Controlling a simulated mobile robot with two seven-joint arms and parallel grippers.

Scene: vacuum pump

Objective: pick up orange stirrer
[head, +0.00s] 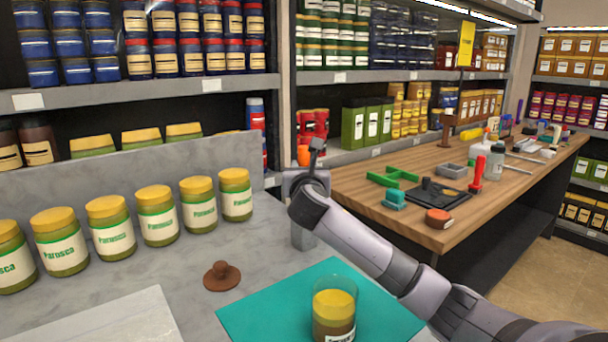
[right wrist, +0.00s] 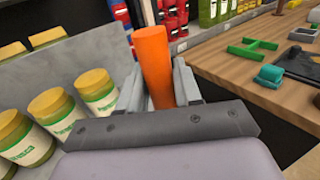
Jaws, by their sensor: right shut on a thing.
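The orange stirrer (right wrist: 154,62) stands up between the two fingers of my right gripper (right wrist: 158,88) in the right wrist view. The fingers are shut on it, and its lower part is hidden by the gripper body. In the head view a small orange part of it (head: 303,155) shows at my right gripper (head: 301,178), by the right end of the grey counter. The rest of it is hidden there. My left gripper is not in view.
Several yellow-lidded jars (head: 158,216) line the grey counter (head: 262,243). A brown knobbed lid (head: 222,276) lies in front. A jar (head: 334,312) stands on a teal mat (head: 262,310). A wooden table (head: 345,190) with tools stands right; full shelves (head: 230,85) stand behind.

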